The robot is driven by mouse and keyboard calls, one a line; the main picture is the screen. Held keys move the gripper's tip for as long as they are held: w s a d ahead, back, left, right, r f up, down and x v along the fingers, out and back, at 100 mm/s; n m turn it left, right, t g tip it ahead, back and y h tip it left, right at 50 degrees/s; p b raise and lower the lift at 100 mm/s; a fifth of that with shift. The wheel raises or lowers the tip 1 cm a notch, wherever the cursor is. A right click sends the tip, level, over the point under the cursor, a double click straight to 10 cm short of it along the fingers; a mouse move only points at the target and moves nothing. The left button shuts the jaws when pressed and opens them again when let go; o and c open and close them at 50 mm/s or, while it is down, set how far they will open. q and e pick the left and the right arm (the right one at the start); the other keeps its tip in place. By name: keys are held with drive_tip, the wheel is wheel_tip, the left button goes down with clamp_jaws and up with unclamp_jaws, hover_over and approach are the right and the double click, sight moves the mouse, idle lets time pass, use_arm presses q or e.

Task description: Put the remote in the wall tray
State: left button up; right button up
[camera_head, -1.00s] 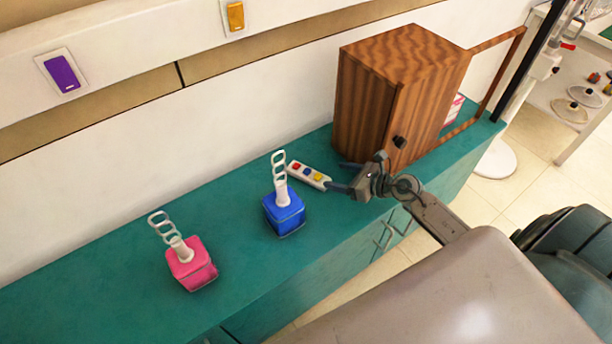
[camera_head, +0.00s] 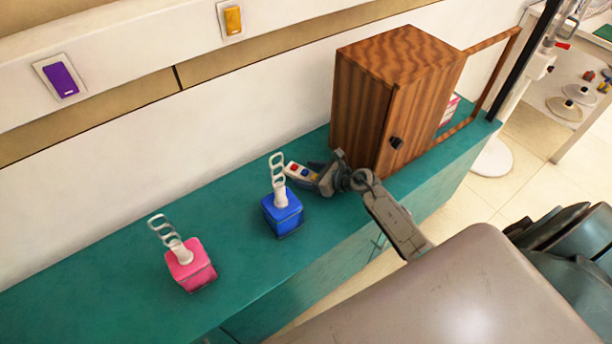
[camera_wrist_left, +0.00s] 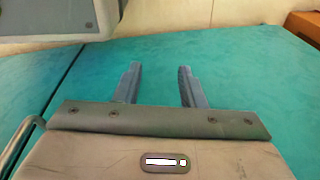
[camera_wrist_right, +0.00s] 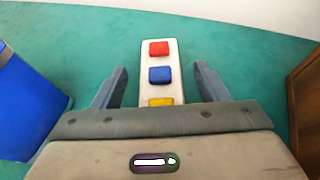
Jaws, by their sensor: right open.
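The remote (camera_head: 297,168) is white with red, blue and yellow buttons and lies on the teal counter (camera_head: 110,270). It also shows in the right wrist view (camera_wrist_right: 160,61), pointing away between the fingers. My right gripper (camera_head: 309,173) is open, with one finger on each side of the remote and a gap on both sides. It covers the remote's near end in the head view. My left gripper (camera_wrist_left: 156,85) is open and empty over a teal surface in the left wrist view; the head view does not show it. I cannot make out a wall tray.
A blue block with a white looped handle (camera_head: 283,215) stands left of the remote, and a pink one (camera_head: 190,267) farther left. A wooden cabinet (camera_head: 390,100) stands close on the right. A purple switch (camera_head: 62,80) and yellow switch (camera_head: 233,18) are on the wall.

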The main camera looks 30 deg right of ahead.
drive_tip(key=c, duration=1.2)
